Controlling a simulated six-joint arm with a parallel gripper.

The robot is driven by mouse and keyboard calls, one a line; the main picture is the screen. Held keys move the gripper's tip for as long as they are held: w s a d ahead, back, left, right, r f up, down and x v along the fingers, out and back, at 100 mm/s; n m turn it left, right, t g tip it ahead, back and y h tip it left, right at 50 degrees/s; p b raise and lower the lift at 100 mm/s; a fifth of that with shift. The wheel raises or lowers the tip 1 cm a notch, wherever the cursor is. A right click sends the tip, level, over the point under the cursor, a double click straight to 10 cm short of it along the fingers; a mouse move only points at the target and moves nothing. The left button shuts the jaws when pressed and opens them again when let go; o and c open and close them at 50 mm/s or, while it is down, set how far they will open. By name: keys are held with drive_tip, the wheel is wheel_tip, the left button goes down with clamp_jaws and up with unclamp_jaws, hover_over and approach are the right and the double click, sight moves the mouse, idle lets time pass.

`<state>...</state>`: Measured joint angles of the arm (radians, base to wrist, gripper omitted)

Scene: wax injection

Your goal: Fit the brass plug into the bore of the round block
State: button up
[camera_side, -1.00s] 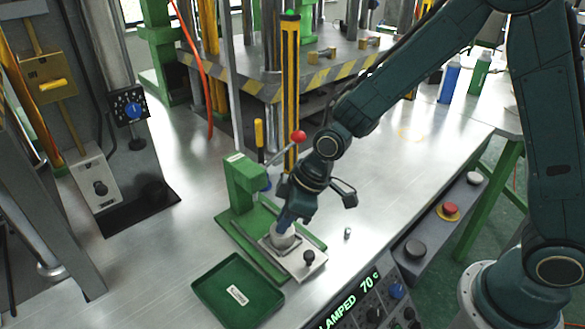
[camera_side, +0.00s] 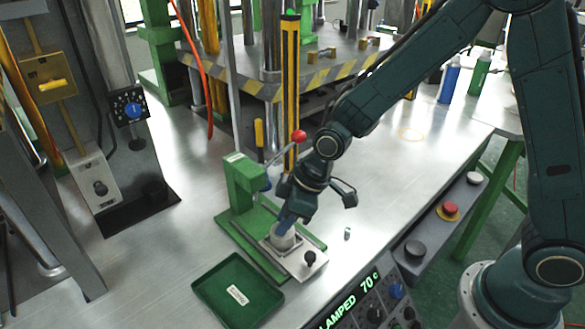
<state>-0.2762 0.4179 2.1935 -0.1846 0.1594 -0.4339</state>
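The round block (camera_side: 285,242) is a pale short cylinder. It stands on the light plate of the small green press fixture (camera_side: 246,211). My gripper (camera_side: 282,228) points down at the top of the block, with its blue-grey fingers at or just above the bore. The fingers and the small scale hide the bore and whatever is between the fingertips. I cannot make out a brass plug there, nor whether the fingers are shut. A small upright metallic cylinder (camera_side: 347,233) stands on the table right of the fixture; its colour is unclear.
An empty-looking green tray (camera_side: 270,303) with a white label lies in front of the fixture. A black knob (camera_side: 309,257) sits on the plate beside the block. The press lever with its red ball (camera_side: 299,136) rises close behind my wrist. The table to the right is mostly clear.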

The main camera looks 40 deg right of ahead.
drive_tip(key=v, duration=1.2)
drive_tip(key=shift+s, duration=0.15)
idle(0.5)
drive_tip(key=s+d+r+m+t+h, duration=0.1)
drive_tip(key=s+d+r+m, duration=0.3)
drive_tip(key=s, duration=0.5)
drive_tip(key=s+d+r+m+t+h, duration=0.1)
drive_tip(key=s+d+r+m, duration=0.3)
drive_tip(key=s+d, duration=0.5)
drive_tip(key=shift+s+r+m+h, duration=0.2)
drive_tip(key=shift+r+m+h, duration=0.25)
drive_tip(key=shift+h, duration=0.15)
